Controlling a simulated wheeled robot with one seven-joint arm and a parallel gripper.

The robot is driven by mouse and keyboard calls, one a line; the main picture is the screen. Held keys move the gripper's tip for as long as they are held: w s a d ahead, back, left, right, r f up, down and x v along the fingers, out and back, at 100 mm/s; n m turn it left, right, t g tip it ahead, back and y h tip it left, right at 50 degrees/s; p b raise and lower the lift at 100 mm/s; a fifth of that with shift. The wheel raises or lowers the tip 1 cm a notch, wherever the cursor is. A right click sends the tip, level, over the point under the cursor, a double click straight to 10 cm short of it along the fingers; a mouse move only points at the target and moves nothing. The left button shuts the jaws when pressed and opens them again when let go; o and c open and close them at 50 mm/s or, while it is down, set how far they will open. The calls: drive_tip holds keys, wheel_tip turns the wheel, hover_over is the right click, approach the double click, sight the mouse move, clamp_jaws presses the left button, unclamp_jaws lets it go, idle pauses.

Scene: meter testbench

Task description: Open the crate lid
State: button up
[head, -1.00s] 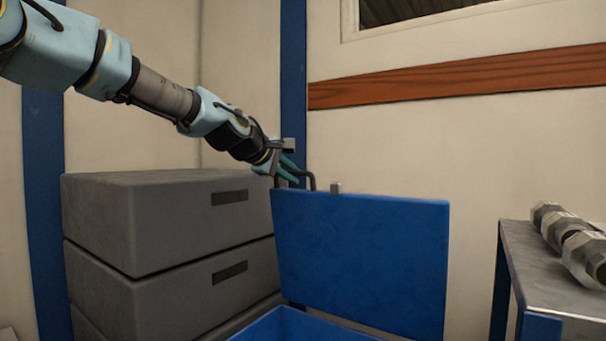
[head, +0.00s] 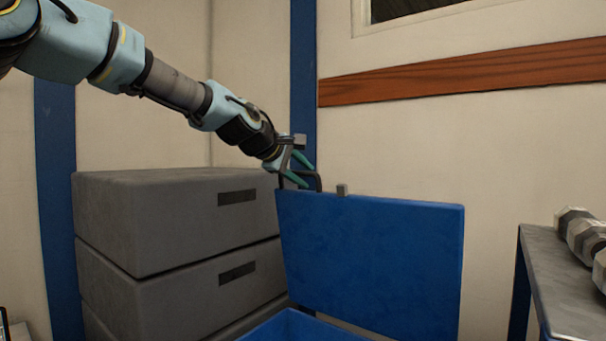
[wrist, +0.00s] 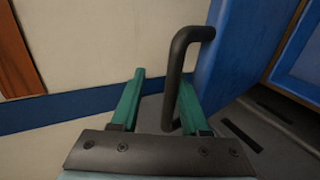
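The blue crate lid (head: 375,260) stands raised, close to upright, above the blue crate (head: 290,328), whose rim shows at the bottom of the head view. A dark bent handle (head: 318,182) is at the lid's top left corner; it also shows in the wrist view (wrist: 177,70). My gripper (head: 304,168) is at this handle. In the wrist view its two teal fingers (wrist: 160,97) are apart, with the handle bar between them, close to the right finger. A clear gap lies between the bar and the left finger. Most of the crate is below the frame.
Stacked grey boxes (head: 165,235) stand left of the lid. A metal table (head: 560,285) with metal fittings (head: 580,232) is at the right. A wall is behind the lid.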

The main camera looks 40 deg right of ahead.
drive_tip(key=shift+a+r, duration=0.1)
drive_tip(key=b+v, duration=0.6)
drive_tip(key=v, duration=0.4)
drive_tip(key=shift+a+b, duration=0.25)
drive_tip(key=shift+b, duration=0.1)
drive_tip(key=shift+r, duration=0.15)
idle(0.5)
